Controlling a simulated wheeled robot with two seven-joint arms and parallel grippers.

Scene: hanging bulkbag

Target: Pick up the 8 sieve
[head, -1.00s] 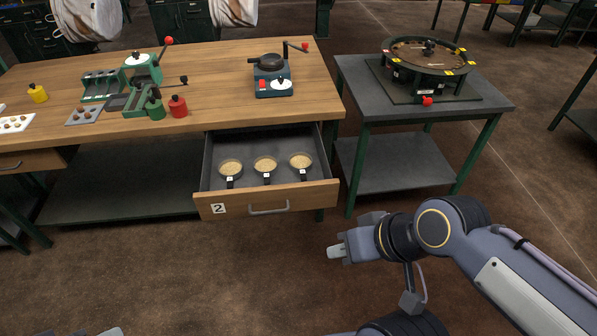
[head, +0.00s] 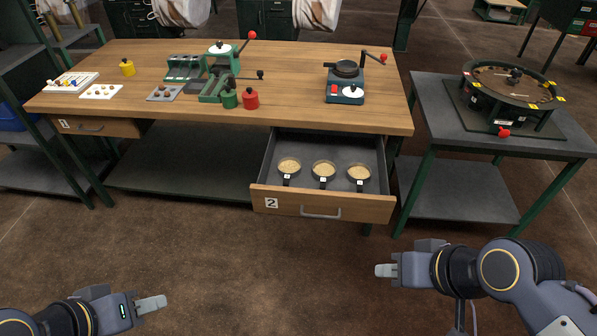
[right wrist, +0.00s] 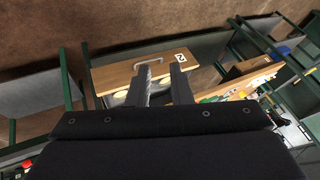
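Three round sieves with pale mesh and dark handles lie side by side in the open drawer: left sieve (head: 289,165), middle sieve (head: 324,169), right sieve (head: 359,173). Each has a small white label, too small to read, so I cannot tell which is the 8. My right gripper (head: 384,270) is in front of the drawer, to its lower right in the head view, apart from it. In the right wrist view its two fingers (right wrist: 160,72) are apart with nothing held. My left gripper (head: 152,304) is at the lower left, empty; its finger gap is not clear.
The drawer (head: 370,209) marked 2 sticks out from the wooden workbench (head: 300,110). A closed drawer (head: 105,128) marked 1 is at the left. A grey side table (head: 430,115) with a round device stands at the right. The floor before the bench is clear.

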